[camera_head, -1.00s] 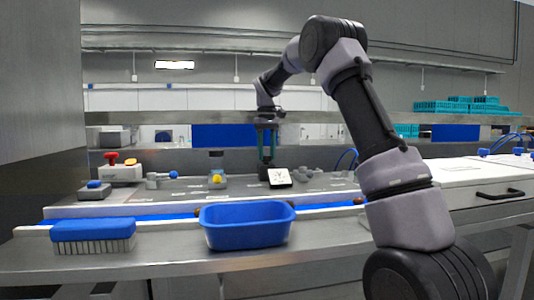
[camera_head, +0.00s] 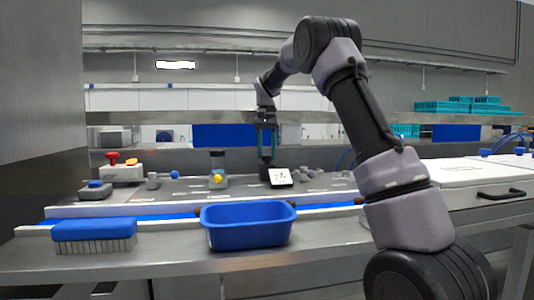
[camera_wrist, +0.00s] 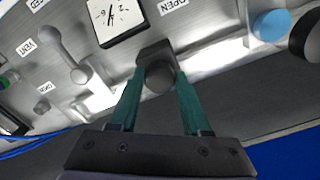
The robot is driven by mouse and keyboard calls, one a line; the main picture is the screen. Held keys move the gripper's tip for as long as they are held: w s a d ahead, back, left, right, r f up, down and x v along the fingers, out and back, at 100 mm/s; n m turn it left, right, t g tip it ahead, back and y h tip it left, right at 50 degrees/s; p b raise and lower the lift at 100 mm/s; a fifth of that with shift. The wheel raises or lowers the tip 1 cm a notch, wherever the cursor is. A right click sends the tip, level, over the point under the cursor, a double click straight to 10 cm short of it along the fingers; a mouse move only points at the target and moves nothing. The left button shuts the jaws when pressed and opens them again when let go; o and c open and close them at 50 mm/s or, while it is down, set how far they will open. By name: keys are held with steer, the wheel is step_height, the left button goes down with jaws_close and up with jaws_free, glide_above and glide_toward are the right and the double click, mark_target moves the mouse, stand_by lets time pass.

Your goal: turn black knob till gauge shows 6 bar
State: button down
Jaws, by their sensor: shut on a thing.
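The black knob (camera_wrist: 160,77) sits between the green fingers of my gripper (camera_wrist: 158,88) in the wrist view, and the fingers are shut on it. In the head view my gripper (camera_head: 266,158) points down behind the gauge, and the knob is hard to make out there. The white square gauge (camera_wrist: 117,17) with a black frame is right by the knob; it also shows in the head view (camera_head: 281,177). Its face appears tilted in the wrist view, with a 4 and a 2 visible, but I cannot tell the needle reading.
A lever valve (camera_wrist: 65,45) and an OPEN label (camera_wrist: 174,5) lie close to the gauge. A blue knob (camera_wrist: 271,25) is at the right. In the head view, a blue bin (camera_head: 248,228) and a blue brush (camera_head: 93,234) stand in front of the conveyor.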

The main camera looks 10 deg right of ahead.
steer(key=shift+r+m, duration=0.1)
steer(key=shift+m, duration=0.5)
steer(key=shift+c, duration=1.8)
jaws_free()
step_height(320, 180, up, 11)
